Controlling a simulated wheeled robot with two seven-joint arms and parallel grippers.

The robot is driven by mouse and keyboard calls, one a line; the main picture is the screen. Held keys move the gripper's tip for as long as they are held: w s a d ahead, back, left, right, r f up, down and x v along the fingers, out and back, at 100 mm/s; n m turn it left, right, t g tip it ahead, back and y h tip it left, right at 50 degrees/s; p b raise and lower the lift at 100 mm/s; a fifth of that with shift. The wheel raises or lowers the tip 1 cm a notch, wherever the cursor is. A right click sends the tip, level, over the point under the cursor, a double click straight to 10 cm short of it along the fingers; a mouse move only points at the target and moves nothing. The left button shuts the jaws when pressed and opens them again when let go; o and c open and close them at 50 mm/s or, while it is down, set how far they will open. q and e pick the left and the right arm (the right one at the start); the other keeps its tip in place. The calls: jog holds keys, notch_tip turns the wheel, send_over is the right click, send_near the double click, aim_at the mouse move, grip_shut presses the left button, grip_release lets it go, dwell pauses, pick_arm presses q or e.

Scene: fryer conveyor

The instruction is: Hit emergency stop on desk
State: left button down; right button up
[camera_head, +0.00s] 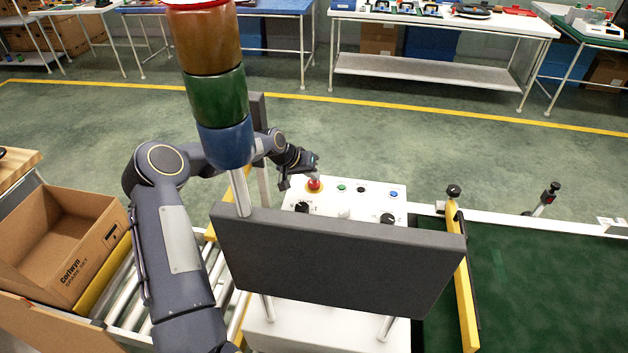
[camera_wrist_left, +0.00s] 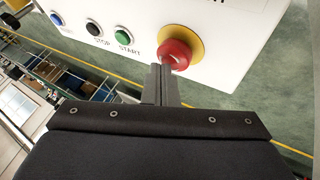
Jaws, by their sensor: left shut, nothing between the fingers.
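The red emergency stop button (camera_head: 314,184) with its yellow ring sits on the white control panel (camera_head: 375,199), near the panel's far left corner. In the left wrist view the red button (camera_wrist_left: 176,54) is large, on its yellow surround. My left gripper (camera_head: 316,170) is just above and behind the button. Its shut fingers (camera_wrist_left: 161,72) show nothing between them, and their tips appear right at the button's edge. I cannot tell whether they touch it. My right gripper is in neither view.
A green button (camera_head: 341,188), a black one and a blue one (camera_head: 393,194) sit beside it. A cardboard box (camera_head: 62,245) rests by the roller conveyor at left; a green belt (camera_head: 545,290) lies right.

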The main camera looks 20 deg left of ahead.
pick_arm(q)
jog(key=shift+r, duration=0.8)
jog(key=shift+r+p, duration=1.3)
jog(key=shift+r, duration=1.25)
